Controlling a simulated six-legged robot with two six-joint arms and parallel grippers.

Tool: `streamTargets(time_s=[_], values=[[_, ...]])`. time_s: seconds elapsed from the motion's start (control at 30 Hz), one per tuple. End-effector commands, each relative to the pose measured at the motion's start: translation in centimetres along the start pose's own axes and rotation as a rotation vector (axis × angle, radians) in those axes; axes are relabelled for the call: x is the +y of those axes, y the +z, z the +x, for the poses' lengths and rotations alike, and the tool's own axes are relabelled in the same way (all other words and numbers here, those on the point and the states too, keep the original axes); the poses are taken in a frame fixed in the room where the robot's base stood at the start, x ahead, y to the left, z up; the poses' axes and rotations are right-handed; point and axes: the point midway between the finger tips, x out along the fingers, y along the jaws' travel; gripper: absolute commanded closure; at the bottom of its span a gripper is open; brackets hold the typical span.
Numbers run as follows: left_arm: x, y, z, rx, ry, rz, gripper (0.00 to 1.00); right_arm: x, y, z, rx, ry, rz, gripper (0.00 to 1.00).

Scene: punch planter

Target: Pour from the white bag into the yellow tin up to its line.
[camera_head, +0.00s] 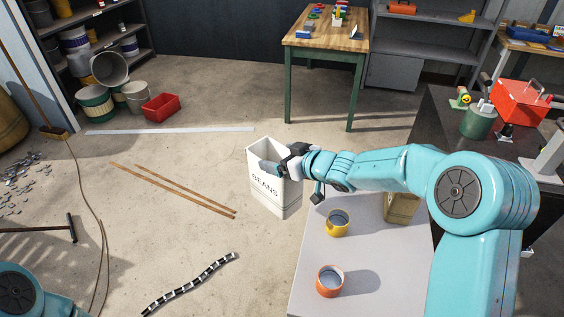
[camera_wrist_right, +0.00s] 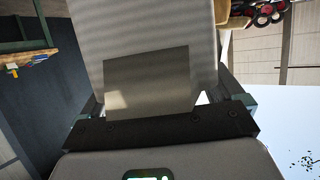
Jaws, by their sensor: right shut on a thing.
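The white bag (camera_head: 270,193) with "BEANS" printed on its front is upright, with its open top facing up. My right gripper (camera_head: 284,168) is shut on the bag near its upper right side. In the right wrist view the bag's pale wall (camera_wrist_right: 150,40) fills the space between the fingers of the right gripper (camera_wrist_right: 160,105). The yellow tin (camera_head: 338,223) stands upright on the light table, to the right of and nearer than the bag. Its line cannot be made out. My left gripper is out of view; only part of my left arm shows at the lower left.
An orange tin (camera_head: 330,281) stands nearer on the light table (camera_head: 310,250). A tan box (camera_head: 401,207) is at the table's back right, partly behind my right arm. A dark bench (camera_head: 435,115) holds a red toolbox (camera_head: 520,102). Wooden strips (camera_head: 180,192) lie on the floor.

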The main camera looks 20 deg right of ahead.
Motion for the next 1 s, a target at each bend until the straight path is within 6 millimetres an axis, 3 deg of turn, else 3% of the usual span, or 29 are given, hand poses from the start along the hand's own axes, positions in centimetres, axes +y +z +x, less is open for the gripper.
streamTargets(time_s=[0.33, 0.7, 1.0], values=[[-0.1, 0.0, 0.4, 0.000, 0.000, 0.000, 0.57, 2.8, 1.8, 0.6, 0.006, -0.147, -0.060, 0.91], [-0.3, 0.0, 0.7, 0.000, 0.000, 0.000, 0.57, 7.7, 7.5, 0.3, 0.005, -0.257, -0.105, 0.91], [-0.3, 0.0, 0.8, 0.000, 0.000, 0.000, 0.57, 8.6, 8.4, 0.1, 0.007, -0.266, -0.110, 0.91]])
